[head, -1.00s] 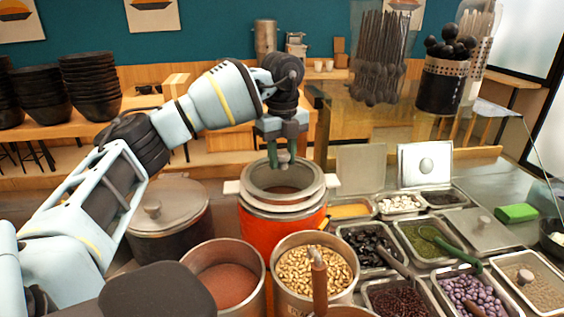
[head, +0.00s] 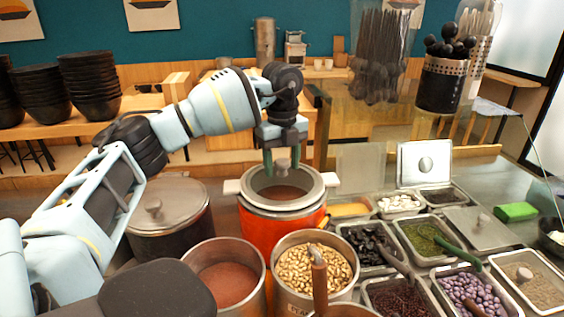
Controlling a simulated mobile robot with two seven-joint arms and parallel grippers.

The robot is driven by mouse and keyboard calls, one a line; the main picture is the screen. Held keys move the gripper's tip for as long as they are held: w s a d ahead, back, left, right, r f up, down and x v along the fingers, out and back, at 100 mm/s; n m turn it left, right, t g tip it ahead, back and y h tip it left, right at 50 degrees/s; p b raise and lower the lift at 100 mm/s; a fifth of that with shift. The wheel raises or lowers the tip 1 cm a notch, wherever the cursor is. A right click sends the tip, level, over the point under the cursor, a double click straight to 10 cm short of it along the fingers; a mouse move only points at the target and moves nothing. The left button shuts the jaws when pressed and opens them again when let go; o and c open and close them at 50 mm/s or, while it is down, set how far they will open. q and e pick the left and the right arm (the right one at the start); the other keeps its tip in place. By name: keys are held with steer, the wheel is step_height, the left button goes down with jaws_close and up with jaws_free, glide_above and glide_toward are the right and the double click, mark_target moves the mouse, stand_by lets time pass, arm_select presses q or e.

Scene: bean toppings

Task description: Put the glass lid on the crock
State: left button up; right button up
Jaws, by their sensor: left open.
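The orange-red crock (head: 265,230) stands at the centre of the head view with pale side handles. The glass lid (head: 312,185), clear with a wide grey rim, rests on top of the crock and looks level. Brown contents show through its clear middle. My left gripper (head: 282,164) points down just above the lid. Whether a finger touches the knob is hard to tell. My right gripper is not in view.
A lidded metal pot (head: 165,215) stands left of the crock. A pot of reddish powder (head: 228,285) and a pot of pale beans (head: 312,270) stand close in front. Topping trays (head: 425,240) fill the right. A glass screen (head: 400,120) rises behind.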

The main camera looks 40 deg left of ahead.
mark_target(283, 161)
arm_select(q)
steer(key=shift+r, duration=0.15)
step_height(283, 161, up, 6)
step_height(283, 161, up, 6)
steer(key=p, duration=0.1)
steer(key=shift+p, duration=0.35)
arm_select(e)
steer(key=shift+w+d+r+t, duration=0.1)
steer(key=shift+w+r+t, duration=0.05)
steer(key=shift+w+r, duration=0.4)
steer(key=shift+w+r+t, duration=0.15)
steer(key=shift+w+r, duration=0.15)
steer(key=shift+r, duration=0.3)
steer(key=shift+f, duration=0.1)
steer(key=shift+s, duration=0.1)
